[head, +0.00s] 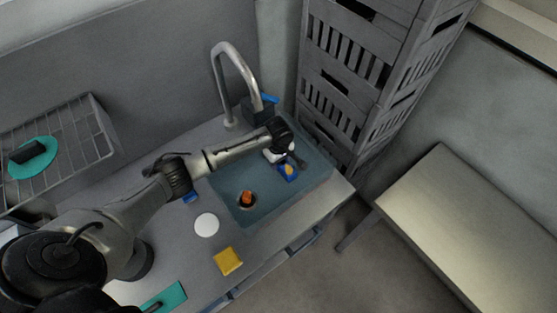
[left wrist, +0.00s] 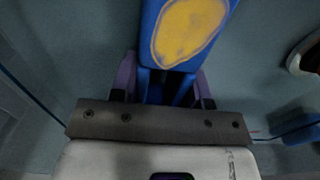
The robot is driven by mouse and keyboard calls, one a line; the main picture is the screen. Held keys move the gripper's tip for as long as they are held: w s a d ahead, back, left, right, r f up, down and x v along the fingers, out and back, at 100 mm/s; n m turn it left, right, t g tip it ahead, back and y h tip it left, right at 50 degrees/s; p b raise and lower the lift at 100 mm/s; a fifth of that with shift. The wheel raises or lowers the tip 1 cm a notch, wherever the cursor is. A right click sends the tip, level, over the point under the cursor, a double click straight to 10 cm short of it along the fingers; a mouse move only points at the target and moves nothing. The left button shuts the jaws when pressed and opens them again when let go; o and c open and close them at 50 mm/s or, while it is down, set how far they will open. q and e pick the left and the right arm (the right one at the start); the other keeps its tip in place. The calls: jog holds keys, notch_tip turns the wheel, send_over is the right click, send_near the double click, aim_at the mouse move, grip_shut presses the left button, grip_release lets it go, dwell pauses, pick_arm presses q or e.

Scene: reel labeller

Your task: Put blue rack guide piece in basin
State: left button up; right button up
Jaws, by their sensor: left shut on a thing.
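The blue rack guide piece (head: 288,171) has a yellow oval patch on its face. My left gripper (head: 287,158) is over the right part of the blue-grey basin (head: 225,186) and is shut on the piece. In the left wrist view the piece (left wrist: 185,30) sticks out from between the fingers (left wrist: 165,82), with the basin's surface behind it. I cannot tell whether the piece touches the basin floor. My right gripper is not in view.
An orange thing (head: 247,197) sits at the basin's drain. A tall faucet (head: 234,65) curves over the back edge. Grey crates (head: 345,80) stand stacked behind at the right. A white disc (head: 207,225) and yellow square (head: 228,261) lie on the front counter.

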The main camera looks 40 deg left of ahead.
pick_arm(q)
jog(key=shift+f, duration=0.15)
jog(key=o, duration=1.1)
jog(key=shift+c, duration=0.2)
jog(key=shift+r+p, duration=0.45)
jog(key=shift+r, duration=2.45)
jog(key=shift+s, duration=0.1)
